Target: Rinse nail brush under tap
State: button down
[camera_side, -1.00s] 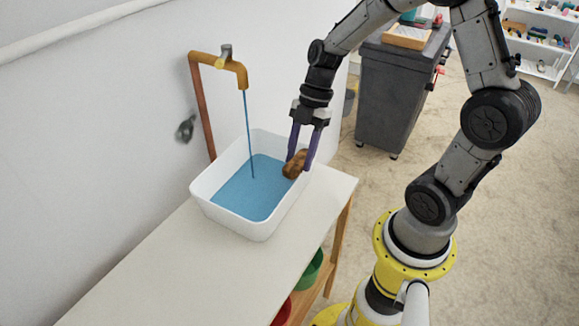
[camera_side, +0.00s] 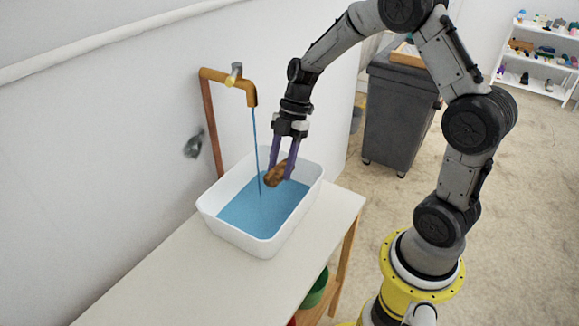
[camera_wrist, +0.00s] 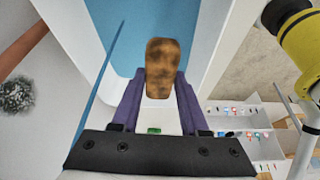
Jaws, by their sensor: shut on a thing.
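The brown nail brush (camera_side: 275,178) is held between the purple fingers of my gripper (camera_side: 281,165), above the blue water in the white basin (camera_side: 262,248). The brush also shows in the wrist view (camera_wrist: 162,66), mottled brown, between my fingertips (camera_wrist: 161,88). The orange-brown tap (camera_side: 238,85) stands at the wall, and a thin blue stream (camera_side: 256,140) falls from its spout into the basin. In the side view the brush is just right of the stream. In the wrist view the stream (camera_wrist: 104,62) passes left of the brush, apart from it.
The basin stands on a pale bench (camera_side: 190,268) against the white wall. A blurred grey thing (camera_side: 193,144) is by the wall left of the tap pipe. A white shelf (camera_side: 540,55) is farther back.

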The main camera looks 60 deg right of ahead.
jog(key=w+f, duration=0.1)
jog(key=w, duration=0.5)
jog(key=shift+d, duration=0.25)
jog(key=shift+w+f, duration=0.1)
jog(key=shift+w, duration=0.05)
jog(key=shift+d, duration=0.2)
dwell(0.4)
jog(key=shift+d, duration=0.4)
jog(key=shift+a, duration=0.2)
jog(key=shift+a, duration=0.45)
jog(key=shift+d, duration=0.2)
jog(key=shift+d, duration=0.45)
